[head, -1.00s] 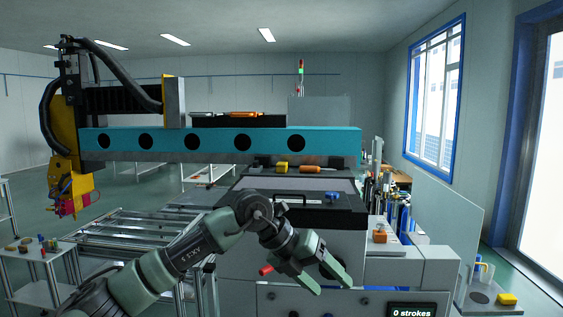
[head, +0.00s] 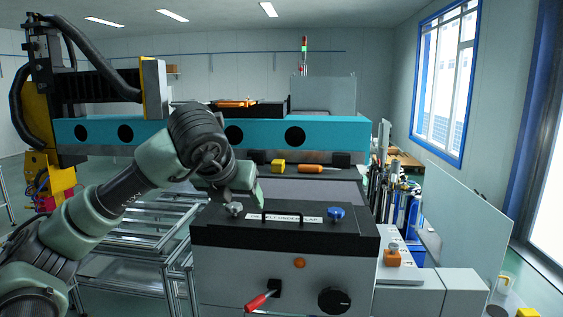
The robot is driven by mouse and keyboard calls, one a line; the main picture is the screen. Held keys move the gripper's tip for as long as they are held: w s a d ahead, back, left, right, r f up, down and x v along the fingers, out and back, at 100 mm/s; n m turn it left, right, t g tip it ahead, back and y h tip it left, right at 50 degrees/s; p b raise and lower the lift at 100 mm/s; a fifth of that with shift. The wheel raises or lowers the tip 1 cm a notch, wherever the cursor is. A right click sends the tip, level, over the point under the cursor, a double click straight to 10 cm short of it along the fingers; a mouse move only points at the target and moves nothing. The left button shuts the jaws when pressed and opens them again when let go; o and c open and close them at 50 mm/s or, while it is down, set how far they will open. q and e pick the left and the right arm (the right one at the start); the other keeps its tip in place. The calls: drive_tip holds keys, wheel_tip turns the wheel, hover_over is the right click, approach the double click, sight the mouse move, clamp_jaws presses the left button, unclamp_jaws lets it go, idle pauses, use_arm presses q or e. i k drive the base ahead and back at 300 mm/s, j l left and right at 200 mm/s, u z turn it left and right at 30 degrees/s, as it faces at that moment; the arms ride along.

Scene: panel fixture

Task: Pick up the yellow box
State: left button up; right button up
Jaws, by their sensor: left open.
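A small yellow box (head: 278,167) sits on the ledge behind the dark panel, below the teal beam. A second yellow block (head: 527,313) is partly cut off at the bottom right corner. My left gripper (head: 246,200) is open and empty, pointing down near the left part of the panel top, in front of and left of the yellow box on the ledge. My own wrist hides part of the gripper. I cannot tell whether the fingers touch the panel. My right gripper is not in view.
An orange-handled tool (head: 311,168) lies right of the ledge box. The panel carries a blue knob (head: 336,213); a red lever (head: 261,301) and a black dial (head: 334,300) are on its front.

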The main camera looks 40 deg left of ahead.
sight(277, 165)
drive_tip(key=i+j, duration=0.45)
drive_tip(key=i, duration=0.15)
drive_tip(key=i+j, duration=0.45)
drive_tip(key=i, duration=0.2)
